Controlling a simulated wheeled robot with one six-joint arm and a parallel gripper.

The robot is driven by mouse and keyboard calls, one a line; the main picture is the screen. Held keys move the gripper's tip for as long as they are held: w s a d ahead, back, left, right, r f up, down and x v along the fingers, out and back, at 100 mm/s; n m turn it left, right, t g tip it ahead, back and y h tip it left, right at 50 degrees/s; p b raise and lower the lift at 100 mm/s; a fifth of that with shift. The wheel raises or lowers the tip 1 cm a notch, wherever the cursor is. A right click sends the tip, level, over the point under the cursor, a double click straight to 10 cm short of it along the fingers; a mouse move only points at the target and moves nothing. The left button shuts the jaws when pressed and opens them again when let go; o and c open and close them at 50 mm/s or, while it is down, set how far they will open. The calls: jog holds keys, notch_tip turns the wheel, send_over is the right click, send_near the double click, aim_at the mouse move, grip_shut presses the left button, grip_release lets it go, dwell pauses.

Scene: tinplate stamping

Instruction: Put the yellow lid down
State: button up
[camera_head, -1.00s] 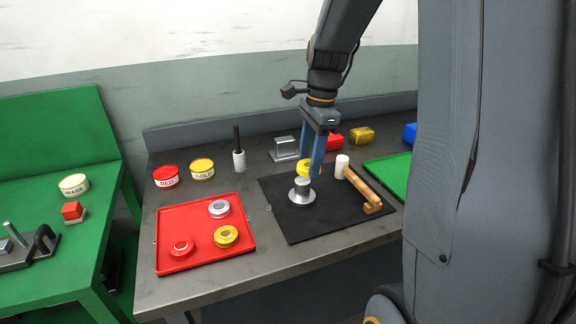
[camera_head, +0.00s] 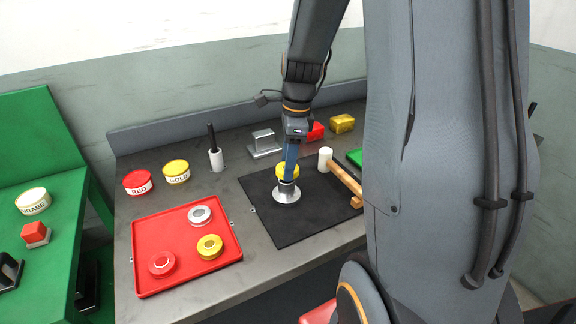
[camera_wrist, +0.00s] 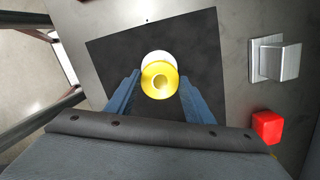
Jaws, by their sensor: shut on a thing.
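My gripper (camera_head: 288,173) is shut on a yellow lid (camera_head: 287,170) above the black mat. In the wrist view the lid (camera_wrist: 154,90) is a yellow ring with a pale centre between my blue fingers. A round silver die (camera_head: 286,195) stands on the mat right under the lid in the head view. In the wrist view its pale top (camera_wrist: 157,58) shows partly behind the lid. I cannot tell whether lid and die touch.
A wooden mallet (camera_head: 346,180) lies on the right of the black mat (camera_head: 300,228). A red tray (camera_head: 185,232) with red, gold and silver lids is to the left. Red and gold tins (camera_head: 176,172), a roller (camera_head: 215,157) and a silver block (camera_head: 264,144) stand behind.

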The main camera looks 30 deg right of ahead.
jog(key=shift+f, duration=0.85)
jog(key=shift+f, duration=0.6)
jog(key=o, duration=1)
jog(key=shift+r, duration=0.1)
notch_tip(320, 180, up, 12)
jog(key=d+b, duration=0.1)
jog(key=b, duration=0.1)
jog(key=s+a+f+n, duration=0.3)
jog(key=s+f+n, duration=0.1)
jog(key=n, duration=0.3)
jog(key=s+a+f+n, duration=0.3)
jog(key=s+a+n, duration=0.1)
jog(key=n, duration=0.4)
jog(key=s+a+f+n+h, duration=0.1)
jog(key=s+a+f+n, duration=0.3)
jog(key=n, duration=0.3)
jog(key=shift+a+f+n+t, duration=0.2)
jog(key=shift+f+n+t, duration=0.1)
jog(key=shift+f, duration=0.05)
